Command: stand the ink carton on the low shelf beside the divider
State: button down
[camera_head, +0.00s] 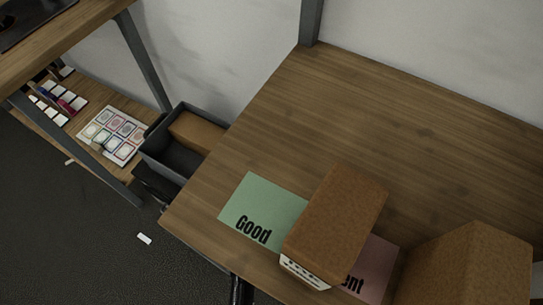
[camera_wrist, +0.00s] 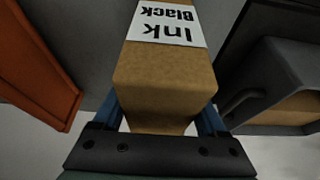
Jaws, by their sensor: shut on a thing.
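In the wrist view my gripper (camera_wrist: 160,108) is shut on the ink carton (camera_wrist: 165,75), a brown box between two blue fingers. Its white label reads "Ink Black" upside down, away from the palm. In the head view a brown carton (camera_head: 345,205) with a partly legible "Ink" label lies across the cards on the table; I cannot tell whether it is the same carton. My gripper does not clearly show there. A low shelf (camera_head: 75,125) is at the left, under a wooden top. I cannot make out the divider for certain.
The wooden table (camera_head: 400,110) is bare at the back. A green "Good" card (camera_head: 255,205), a pink card (camera_head: 375,265) and another brown box (camera_head: 470,265) are at its front. A grey bin (camera_head: 160,155) holds a brown box. A printed sheet (camera_head: 110,135) lies on the shelf.

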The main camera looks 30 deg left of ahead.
jog(key=shift+f, duration=0.1)
grip_release()
jog(key=shift+f, duration=0.1)
dwell(0.4)
jog(key=s+r+p, duration=0.1)
jog(key=s+r, duration=0.2)
jog(key=s, duration=1)
jog(key=shift+a+p, duration=0.2)
jog(key=shift+p, duration=0.15)
jog(key=shift+s, duration=0.1)
